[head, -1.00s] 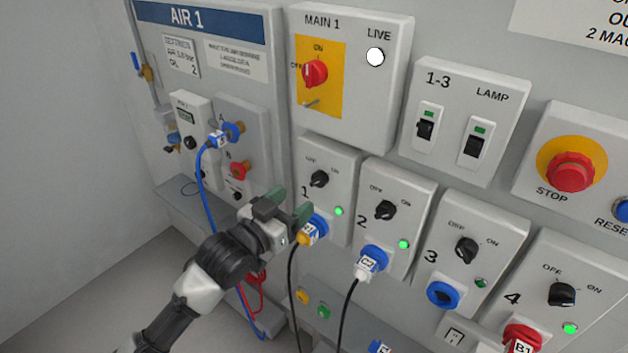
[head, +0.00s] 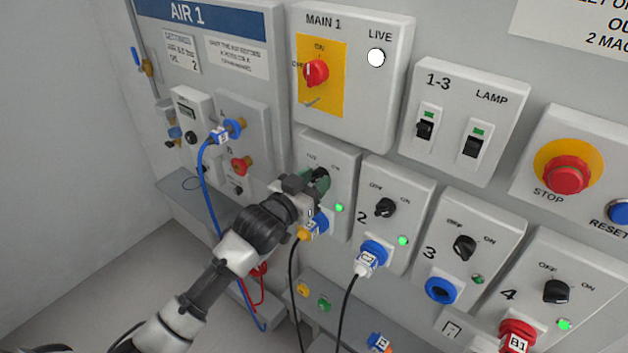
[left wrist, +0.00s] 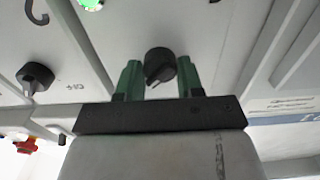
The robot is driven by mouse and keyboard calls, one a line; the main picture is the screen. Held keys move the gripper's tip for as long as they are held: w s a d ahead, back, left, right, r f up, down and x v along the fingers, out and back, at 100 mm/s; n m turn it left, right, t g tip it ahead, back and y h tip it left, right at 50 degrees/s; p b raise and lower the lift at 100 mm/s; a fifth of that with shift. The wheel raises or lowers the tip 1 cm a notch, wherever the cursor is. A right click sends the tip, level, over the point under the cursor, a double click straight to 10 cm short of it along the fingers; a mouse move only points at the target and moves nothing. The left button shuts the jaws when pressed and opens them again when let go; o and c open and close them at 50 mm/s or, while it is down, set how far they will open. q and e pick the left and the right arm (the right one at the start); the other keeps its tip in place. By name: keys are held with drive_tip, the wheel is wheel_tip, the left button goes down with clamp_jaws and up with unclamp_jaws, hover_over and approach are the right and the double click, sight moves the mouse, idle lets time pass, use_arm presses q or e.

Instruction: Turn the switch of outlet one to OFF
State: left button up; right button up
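The black rotary switch of outlet one (head: 321,173) is on its grey box, left of outlet two, largely covered by my gripper in the head view. In the left wrist view the switch knob (left wrist: 160,66) shows between the two green fingers, with a gap on each side. My left gripper (head: 312,183) is open, its fingertips at the switch; it also shows in the left wrist view (left wrist: 158,72). I cannot tell how deep the fingers reach around the knob. The green lamp (head: 339,208) of outlet one is lit. My right gripper is not in view.
Below the switch, a blue plug (head: 320,222) with a black cable sits in outlet one, close under my gripper. Outlet two's switch (head: 385,207) is to the right. The MAIN 1 box (head: 376,112) stands above. A blue air hose (head: 203,185) hangs at left.

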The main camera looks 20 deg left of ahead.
use_arm(q)
drive_tip(key=c, duration=0.3)
drive_tip(key=shift+r+n+p, duration=0.1)
drive_tip(key=shift+n+p, duration=0.25)
drive_tip(key=shift+n, duration=0.05)
drive_tip(key=n+p, duration=0.1)
drive_tip(key=n, duration=0.2)
drive_tip(key=shift+p, duration=0.4)
drive_tip(key=n+p, duration=0.1)
drive_tip(key=n, duration=0.2)
drive_tip(key=shift+n+p, duration=0.3)
drive_tip(key=n+p, duration=0.1)
drive_tip(key=n, duration=0.4)
drive_tip(key=shift+p, duration=0.35)
drive_tip(key=shift+n+p, duration=0.55)
drive_tip(key=shift+n, duration=2.25)
